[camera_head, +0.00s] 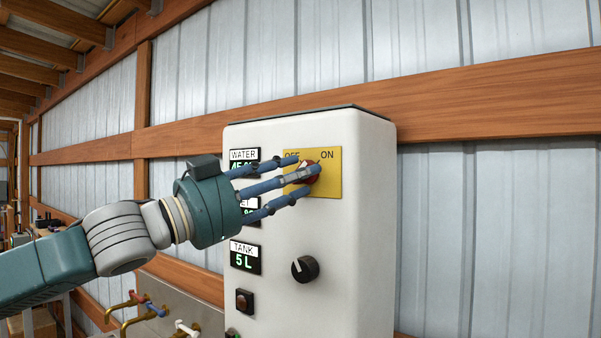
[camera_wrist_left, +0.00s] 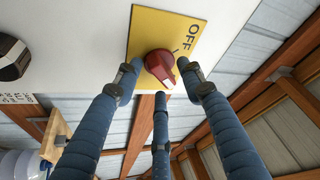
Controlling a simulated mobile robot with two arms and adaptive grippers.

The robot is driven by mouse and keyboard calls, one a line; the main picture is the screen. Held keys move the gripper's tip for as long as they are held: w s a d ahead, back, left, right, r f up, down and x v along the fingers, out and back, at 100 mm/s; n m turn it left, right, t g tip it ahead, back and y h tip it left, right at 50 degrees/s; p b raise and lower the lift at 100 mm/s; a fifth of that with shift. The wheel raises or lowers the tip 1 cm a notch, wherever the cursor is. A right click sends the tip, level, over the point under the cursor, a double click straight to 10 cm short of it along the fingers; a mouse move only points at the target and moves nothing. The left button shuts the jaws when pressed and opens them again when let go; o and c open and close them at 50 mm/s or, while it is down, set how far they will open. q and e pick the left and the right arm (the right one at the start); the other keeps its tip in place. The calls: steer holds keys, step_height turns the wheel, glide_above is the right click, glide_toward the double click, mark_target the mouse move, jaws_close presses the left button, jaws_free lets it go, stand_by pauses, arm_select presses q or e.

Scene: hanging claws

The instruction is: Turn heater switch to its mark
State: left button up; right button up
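The heater switch is a red rotary knob (camera_head: 313,172) on a yellow plate (camera_head: 331,184) marked OFF and ON, on the white control box. In the left wrist view the red knob (camera_wrist_left: 159,66) sits between my fingers, with OFF readable on the yellow plate (camera_wrist_left: 160,25). My left gripper (camera_head: 303,177) reaches in from the left, its three blue fingers spread around the knob. In the wrist view small gaps show between the fingertips and the knob, so it looks open. The fingers partly cover the knob and OFF label in the head view. My right gripper is not in view.
The white control box (camera_head: 345,270) also carries a black knob (camera_head: 305,269), a dark square button (camera_head: 244,301) and WATER and TANK displays (camera_head: 245,257). Brass taps (camera_head: 135,305) stand at lower left. A corrugated metal wall with wooden beams (camera_head: 480,100) lies behind.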

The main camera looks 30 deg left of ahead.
arm_select(q)
jaws_close()
steer(key=n+t+y+p, duration=0.1)
steer(key=n+y, duration=0.1)
steer(key=n, duration=0.2)
steer(key=n+t+y+p, duration=0.1)
steer(key=n+p, duration=0.1)
steer(key=n, duration=0.2)
steer(key=shift+d+y, duration=0.15)
steer(key=shift+y, duration=0.25)
steer(key=shift+d+r, duration=0.1)
